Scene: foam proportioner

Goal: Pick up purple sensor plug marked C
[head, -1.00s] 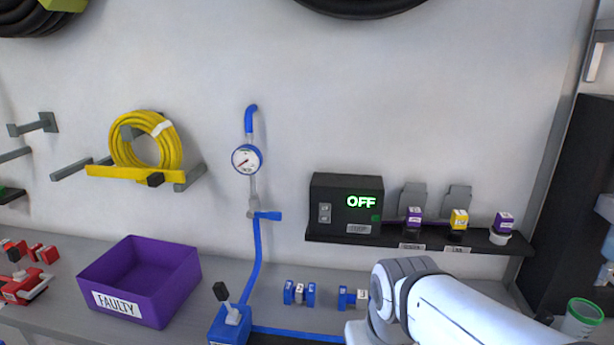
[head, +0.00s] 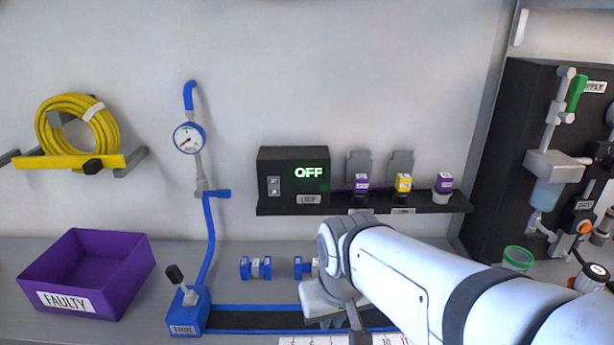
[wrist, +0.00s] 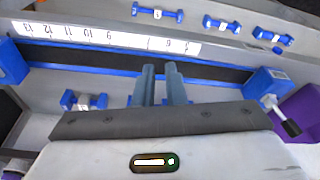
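Two purple plugs with white labels stand on the dark wall shelf: one left of the yellow plug (head: 361,184), the other at the right end (head: 444,183) on a pale round base. Their labels are too small to read, so I cannot tell which is marked C. My gripper (wrist: 161,68) shows two grey fingers with a narrow gap between them and nothing held. It points over the bench's black, blue-edged strip, away from the plugs. In the head view, my arm hides most of the gripper, which is low and in front of the shelf.
A black box reading OFF (head: 293,180) and a yellow plug (head: 403,183) share the shelf (head: 300,208). A purple FAULTY bin (head: 120,285), blue valve base (head: 187,312) and blue fittings (head: 255,267) stand on the bench. A dark panel (head: 500,150) rises at right.

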